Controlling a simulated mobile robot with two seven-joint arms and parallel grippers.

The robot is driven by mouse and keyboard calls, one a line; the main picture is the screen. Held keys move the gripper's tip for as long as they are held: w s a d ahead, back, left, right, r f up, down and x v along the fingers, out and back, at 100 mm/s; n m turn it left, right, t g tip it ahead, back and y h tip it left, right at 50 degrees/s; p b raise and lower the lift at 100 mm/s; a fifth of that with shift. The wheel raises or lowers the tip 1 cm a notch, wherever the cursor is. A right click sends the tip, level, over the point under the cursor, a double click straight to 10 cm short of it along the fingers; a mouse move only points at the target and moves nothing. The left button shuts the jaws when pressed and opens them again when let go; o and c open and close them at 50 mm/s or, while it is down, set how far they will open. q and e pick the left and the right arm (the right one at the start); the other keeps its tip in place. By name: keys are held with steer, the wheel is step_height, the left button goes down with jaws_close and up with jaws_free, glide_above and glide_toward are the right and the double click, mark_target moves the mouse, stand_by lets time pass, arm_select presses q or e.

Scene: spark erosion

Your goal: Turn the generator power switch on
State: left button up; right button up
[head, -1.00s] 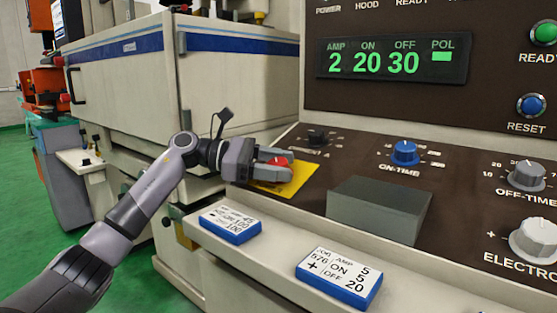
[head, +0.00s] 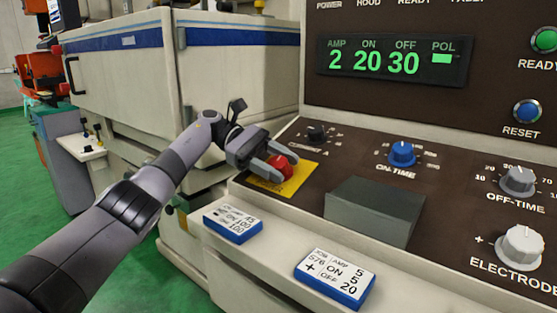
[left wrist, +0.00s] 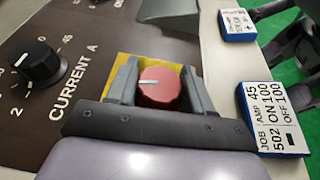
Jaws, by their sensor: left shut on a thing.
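The generator power switch is a red rotary knob (head: 281,168) on a yellow plate (head: 297,183) at the left end of the sloping control panel. In the left wrist view the red knob (left wrist: 160,87) has a white pointer line that points left. My left gripper (head: 280,168) has its two fingers on either side of the knob and is shut on it. The same fingers show in the left wrist view (left wrist: 160,90).
A black current knob (head: 317,133), a blue on-time knob (head: 402,153) and grey knobs (head: 519,180) sit on the panel. A grey block (head: 374,209) stands right of the switch. Two blue-edged job cards (head: 232,223) (head: 335,277) lie on the ledge below. The display (head: 396,60) reads 2, 20, 30.

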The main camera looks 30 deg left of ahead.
arm_select(q)
steer(key=shift+f+m+g+p, duration=0.1)
steer(key=shift+m+g+p, duration=0.25)
steer(key=shift+m+g, duration=0.2)
arm_select(e)
steer(key=shift+r, duration=0.4)
arm_select(q)
steer(key=o, duration=1)
steer(key=shift+c, duration=0.2)
steer(key=shift+a, duration=0.1)
arm_select(e)
steer(key=shift+a, duration=0.1)
